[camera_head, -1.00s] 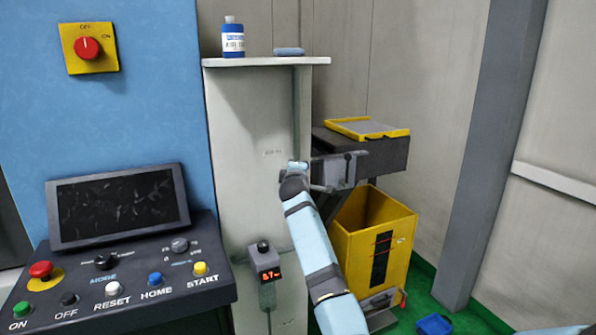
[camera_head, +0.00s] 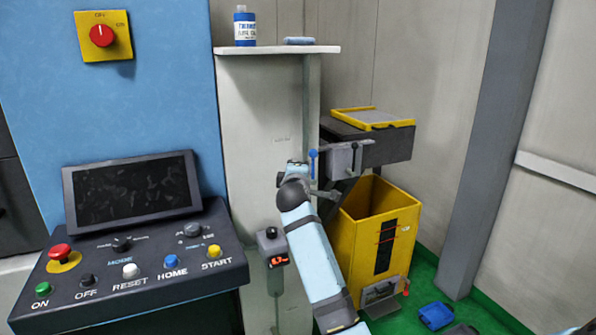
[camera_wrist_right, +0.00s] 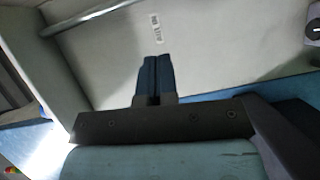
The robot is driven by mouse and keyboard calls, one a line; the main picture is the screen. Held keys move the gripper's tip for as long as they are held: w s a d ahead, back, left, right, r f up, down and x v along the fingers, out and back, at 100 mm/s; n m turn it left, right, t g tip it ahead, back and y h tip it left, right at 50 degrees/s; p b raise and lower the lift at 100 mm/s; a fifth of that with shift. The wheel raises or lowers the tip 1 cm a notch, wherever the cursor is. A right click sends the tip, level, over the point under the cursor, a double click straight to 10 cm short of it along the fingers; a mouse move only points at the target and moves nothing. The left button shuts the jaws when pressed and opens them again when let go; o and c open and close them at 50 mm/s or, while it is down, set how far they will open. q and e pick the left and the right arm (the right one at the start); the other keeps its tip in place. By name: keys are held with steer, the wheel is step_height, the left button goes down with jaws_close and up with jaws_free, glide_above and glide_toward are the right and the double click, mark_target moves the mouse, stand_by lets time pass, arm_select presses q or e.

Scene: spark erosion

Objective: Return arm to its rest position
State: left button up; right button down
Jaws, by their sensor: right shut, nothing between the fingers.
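My right arm (camera_head: 318,255) rises from the bottom of the head view, right of the control panel. Its wrist is bent in front of the pale column (camera_head: 262,130), above the small display box. In the right wrist view my right gripper (camera_wrist_right: 154,60) has its two dark blue fingers together with nothing between them. The column's pale face with a small label (camera_wrist_right: 157,30) shows behind the fingers. In the head view the fingers are hard to pick out among grey and blue parts near the wrist. My left gripper is not in view.
The control panel (camera_head: 100,275) with its screen (camera_head: 132,188) stands at left. Right of the arm are a yellow bin (camera_head: 355,235) and a dark unit (camera_head: 385,148) with a yellow-rimmed tray. A blue item (camera_head: 436,315) lies on the green floor.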

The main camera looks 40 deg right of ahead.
stand_by(0.4)
steer(key=s+a+f+y+p, duration=0.25)
steer(key=s+a+f, duration=0.2)
steer(key=f, duration=0.25)
steer(key=s+a+f+y+p, duration=0.1)
steer(key=s+a+f+y, duration=0.3)
steer(key=f, duration=0.4)
steer(key=s+a+f+y+p, duration=0.2)
steer(key=s+a+f, duration=0.2)
steer(key=a+f, duration=0.25)
steer(key=s+a+f+m+y+p, duration=0.1)
steer(key=s+a+f+m+y, duration=0.1)
steer(key=s, duration=0.6)
steer(key=s+a+f+m+g+y+p, duration=0.1)
steer(key=s+a+f+m+y, duration=0.1)
steer(key=s+a+f, duration=0.3)
steer(key=s+a+f+m+g+y+p, duration=0.1)
steer(key=s+a+f+y, duration=0.1)
steer(key=s+a, duration=0.5)
steer(key=s+f, duration=0.1)
steer(key=s, duration=0.5)
steer(key=shift+s+f+m, duration=0.25)
steer(key=shift+f+m, duration=0.05)
steer(key=shift+m, duration=0.1)
